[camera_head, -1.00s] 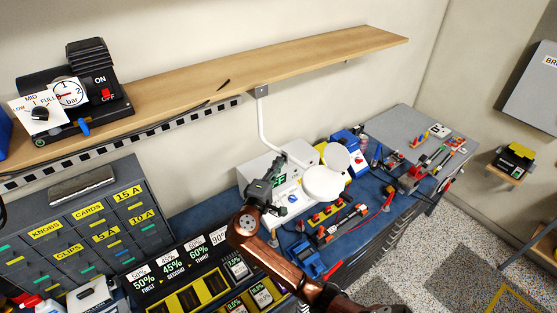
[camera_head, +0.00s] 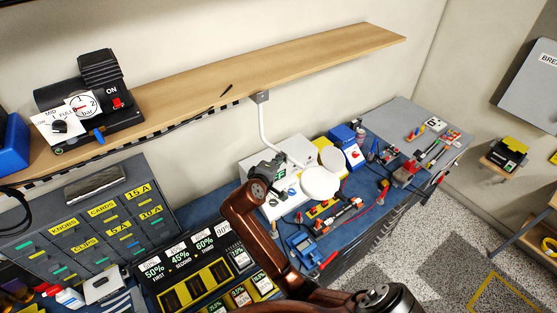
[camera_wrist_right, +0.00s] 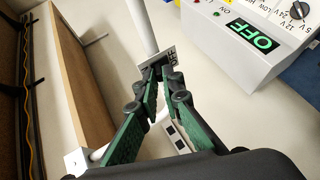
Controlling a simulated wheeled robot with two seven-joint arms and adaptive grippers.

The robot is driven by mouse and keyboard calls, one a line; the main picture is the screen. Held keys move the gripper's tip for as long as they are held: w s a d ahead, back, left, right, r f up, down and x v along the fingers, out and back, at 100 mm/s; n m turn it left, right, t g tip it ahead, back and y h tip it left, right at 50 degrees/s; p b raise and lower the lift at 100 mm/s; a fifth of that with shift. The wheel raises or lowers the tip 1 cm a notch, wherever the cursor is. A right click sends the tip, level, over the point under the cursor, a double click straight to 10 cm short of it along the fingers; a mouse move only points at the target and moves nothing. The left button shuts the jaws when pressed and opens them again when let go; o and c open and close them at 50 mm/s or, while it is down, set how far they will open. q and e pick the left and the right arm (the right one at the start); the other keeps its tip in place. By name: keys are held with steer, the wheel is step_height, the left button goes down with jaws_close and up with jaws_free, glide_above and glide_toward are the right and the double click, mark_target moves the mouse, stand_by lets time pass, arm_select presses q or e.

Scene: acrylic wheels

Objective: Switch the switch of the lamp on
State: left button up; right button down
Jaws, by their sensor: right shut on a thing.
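The white lamp (camera_head: 320,181) has round white heads over the workbench, and its white arm (camera_head: 264,125) rises to a bracket under the shelf. In the head view the right gripper (camera_head: 272,168) is beside the lamp. My left gripper is out of view.
A white box with a green OFF display (camera_wrist_right: 251,38) stands close to the right gripper. A wooden shelf (camera_head: 290,67) runs above the bench. Grey drawers (camera_head: 85,215) stand at left. Tools and a blue vise (camera_head: 303,244) crowd the bench.

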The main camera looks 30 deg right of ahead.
steer(key=c, duration=2.4)
jaws_free()
steer(key=v, duration=0.7)
steer(key=shift+s+a, duration=0.15)
steer(key=shift+s, duration=0.05)
